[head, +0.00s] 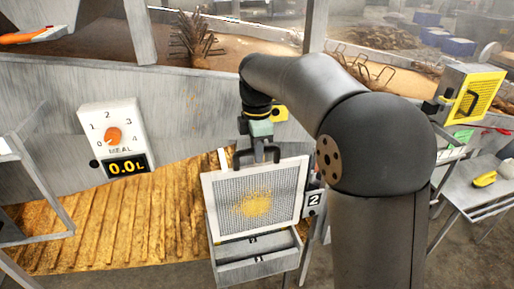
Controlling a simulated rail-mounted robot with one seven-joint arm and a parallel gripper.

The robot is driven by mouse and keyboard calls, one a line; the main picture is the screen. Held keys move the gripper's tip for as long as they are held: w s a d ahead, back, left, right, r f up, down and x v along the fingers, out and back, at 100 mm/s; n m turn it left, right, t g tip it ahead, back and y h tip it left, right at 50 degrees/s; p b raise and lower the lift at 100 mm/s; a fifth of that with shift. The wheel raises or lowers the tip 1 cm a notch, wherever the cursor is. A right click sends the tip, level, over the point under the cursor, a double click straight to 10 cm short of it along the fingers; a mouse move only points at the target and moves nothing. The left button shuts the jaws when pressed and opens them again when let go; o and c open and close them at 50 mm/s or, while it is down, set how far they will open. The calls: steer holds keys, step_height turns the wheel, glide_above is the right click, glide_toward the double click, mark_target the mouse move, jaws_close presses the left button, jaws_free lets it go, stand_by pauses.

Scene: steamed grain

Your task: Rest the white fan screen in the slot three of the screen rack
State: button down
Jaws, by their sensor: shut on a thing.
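The white fan screen (210,203) is a white-framed square mesh with a yellow, grainy patch at its middle. It hangs nearly upright, slightly tilted, in the centre of the head view. My gripper (261,146) is above it and shut on its dark top handle (238,157). The screen stands in front of, or over, a grey metal box (255,270); whether they touch cannot be told. At the far right, a yellow-framed screen (472,94) with a dark handle stands on a grey stand. I cannot make out numbered rack slots there.
A black "2" plate (313,200) is just right of the screen. A white MEAL dial (112,135) reading 0.0L is on the left panel above a ribbed yellow surface (100,220). A grey table (484,187) with a yellow item is at right. My arm hides the middle right.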

mark_target(257, 165)
steer(key=shift+f+b, duration=2)
steer(key=shift+f, duration=1.3)
steer(key=shift+f+b, duration=0.65)
steer(key=shift+f, duration=0.6)
steer(key=shift+f+b, duration=1.1)
steer(key=shift+f, duration=0.8)
steer(key=shift+f+b, duration=1)
steer(key=shift+f, duration=0.9)
